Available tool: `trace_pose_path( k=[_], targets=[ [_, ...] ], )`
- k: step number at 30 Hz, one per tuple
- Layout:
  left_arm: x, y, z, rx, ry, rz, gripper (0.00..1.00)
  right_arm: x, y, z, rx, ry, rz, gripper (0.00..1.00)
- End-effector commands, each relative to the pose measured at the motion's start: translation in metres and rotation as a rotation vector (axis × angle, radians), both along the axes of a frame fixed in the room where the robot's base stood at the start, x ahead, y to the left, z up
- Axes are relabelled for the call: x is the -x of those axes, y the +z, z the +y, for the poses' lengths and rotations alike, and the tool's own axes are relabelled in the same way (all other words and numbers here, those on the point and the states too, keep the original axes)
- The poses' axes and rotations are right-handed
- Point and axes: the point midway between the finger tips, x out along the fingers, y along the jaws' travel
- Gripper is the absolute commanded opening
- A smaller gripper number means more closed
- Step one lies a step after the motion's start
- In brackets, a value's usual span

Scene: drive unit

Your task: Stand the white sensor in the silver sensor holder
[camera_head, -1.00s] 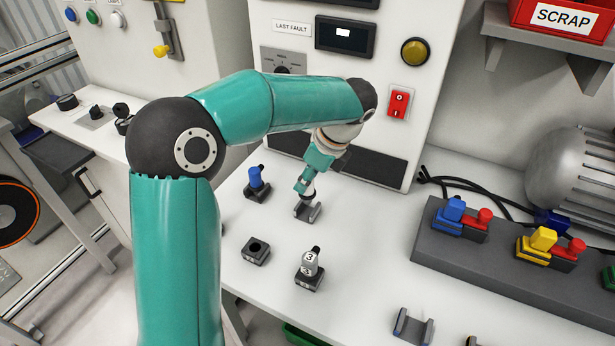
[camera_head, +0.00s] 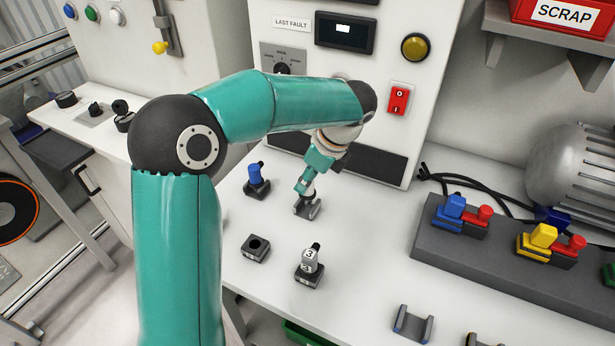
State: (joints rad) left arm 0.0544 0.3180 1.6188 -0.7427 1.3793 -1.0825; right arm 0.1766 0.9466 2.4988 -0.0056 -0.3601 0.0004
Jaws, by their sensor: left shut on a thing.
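My left gripper (camera_head: 303,188) is shut on a small, mostly hidden thing, apparently the white sensor (camera_head: 310,190), of which a pale part shows beside the fingers. They are low over a small grey U-shaped rest (camera_head: 307,209). I cannot tell whether the held thing touches the rest. A dark square holder with an open round socket (camera_head: 256,247) stands nearer, left of the gripper. I cannot tell which holder is the silver one. My right gripper is not in view.
A pale piece marked 3 (camera_head: 310,262) stands in a dark holder nearby. A blue piece (camera_head: 255,175) stands in another. An empty grey rest (camera_head: 413,324) lies nearer, to the right. A grey block (camera_head: 440,252) carries coloured connectors. The white table between is clear.

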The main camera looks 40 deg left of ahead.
Motion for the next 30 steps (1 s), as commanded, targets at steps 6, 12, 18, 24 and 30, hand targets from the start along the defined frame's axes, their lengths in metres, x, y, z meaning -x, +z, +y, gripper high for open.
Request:
trace_pose_path(
  k=[6, 12, 18, 24, 30],
  targets=[
    [0.0, -0.01, 0.0, -0.002, 0.0, 0.001, 0.0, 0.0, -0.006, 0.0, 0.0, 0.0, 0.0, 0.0],
    [0.0, -0.018, 0.0, -0.002, 0.001, 0.001, 0.0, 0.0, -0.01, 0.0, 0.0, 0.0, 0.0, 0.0],
    [0.0, -0.024, 0.0, -0.002, 0.002, 0.0, 0.0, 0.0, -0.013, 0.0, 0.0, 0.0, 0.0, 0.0],
    [0.0, -0.027, 0.0, -0.002, 0.002, 0.0, 0.0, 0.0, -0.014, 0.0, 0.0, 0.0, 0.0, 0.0],
    [0.0, -0.027, 0.0, -0.002, 0.002, 0.0, 0.0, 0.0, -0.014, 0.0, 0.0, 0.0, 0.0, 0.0]
  ],
)
